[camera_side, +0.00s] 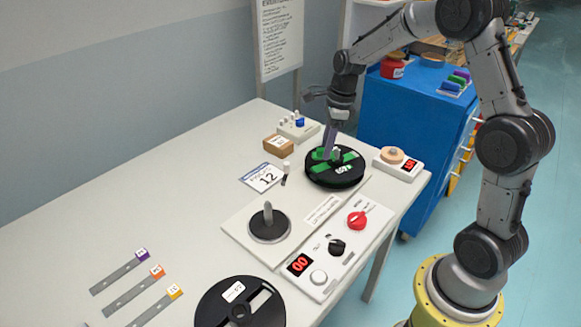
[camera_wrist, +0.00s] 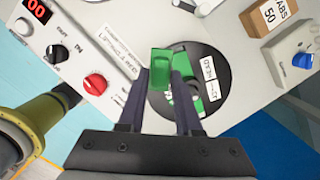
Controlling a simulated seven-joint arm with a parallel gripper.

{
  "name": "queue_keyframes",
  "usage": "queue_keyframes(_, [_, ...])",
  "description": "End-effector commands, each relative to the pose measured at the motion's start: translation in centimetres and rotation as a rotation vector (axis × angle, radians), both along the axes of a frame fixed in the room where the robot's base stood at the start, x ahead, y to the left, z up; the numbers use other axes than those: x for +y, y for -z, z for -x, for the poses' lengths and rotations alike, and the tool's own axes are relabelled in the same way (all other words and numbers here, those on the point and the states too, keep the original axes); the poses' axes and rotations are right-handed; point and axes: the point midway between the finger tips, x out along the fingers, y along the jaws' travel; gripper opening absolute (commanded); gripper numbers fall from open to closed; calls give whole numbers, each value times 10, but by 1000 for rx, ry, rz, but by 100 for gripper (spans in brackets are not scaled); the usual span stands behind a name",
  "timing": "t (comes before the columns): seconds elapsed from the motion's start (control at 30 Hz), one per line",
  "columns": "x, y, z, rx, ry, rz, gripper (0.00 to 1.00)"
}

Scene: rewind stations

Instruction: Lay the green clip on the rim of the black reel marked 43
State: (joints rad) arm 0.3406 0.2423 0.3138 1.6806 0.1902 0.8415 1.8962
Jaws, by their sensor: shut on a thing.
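My gripper (camera_side: 329,148) points down over a black reel (camera_side: 335,181) at the table's far right. In the wrist view its fingers (camera_wrist: 162,74) are shut on the green clip (camera_wrist: 161,58), which sits between the fingertips. The clip covers part of the black reel (camera_wrist: 215,62) below, near its edge; I cannot tell whether it touches the rim. Green shows through this reel's openings, and its white label is too small to read surely. A second black reel (camera_side: 209,309) lies at the front, with a small white label I cannot read surely.
A grey spindle plate (camera_side: 269,226) and a control panel with a red knob (camera_side: 356,220) stand in front of the far reel.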

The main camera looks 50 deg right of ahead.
Motion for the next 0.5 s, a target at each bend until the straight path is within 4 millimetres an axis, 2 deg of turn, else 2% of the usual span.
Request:
queue_keyframes(0.03, [-23, 0, 7, -3, 61, -3, 0])
queue_keyframes(0.2, [-77, -1, 30, -5, 203, -7, 0])
queue_keyframes(0.33, [-100, -1, 43, -5, 266, -6, 0])
queue_keyframes(0.5, [-111, 0, 50, -5, 297, -6, 0])
